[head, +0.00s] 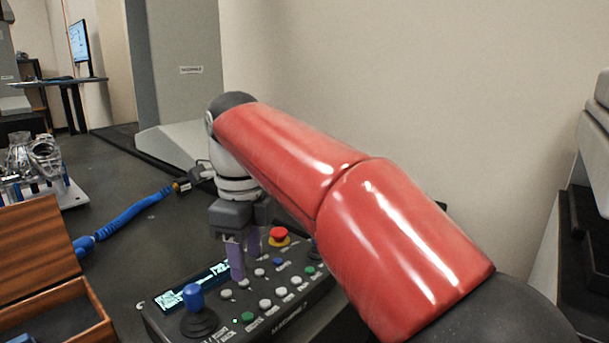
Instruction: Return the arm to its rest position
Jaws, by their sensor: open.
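My red arm (300,165) reaches from the lower right over a black control panel (165,318). My gripper (245,257) points down above the panel's buttons. Its two purple fingers are apart and I see nothing between them. I cannot tell whether a fingertip touches a button. The panel has a blue-capped joystick (193,297), a lit display (193,287), a red emergency button (279,236) and several small white, green and blue buttons. My arm hides the panel's right part.
A blue cable (130,214) runs along the dark table (125,255). An open wooden box (62,322) stands at lower left, with a metal part on a fixture (40,165) behind it. A grey machine column (175,85) and a beige wall (440,80) stand behind.

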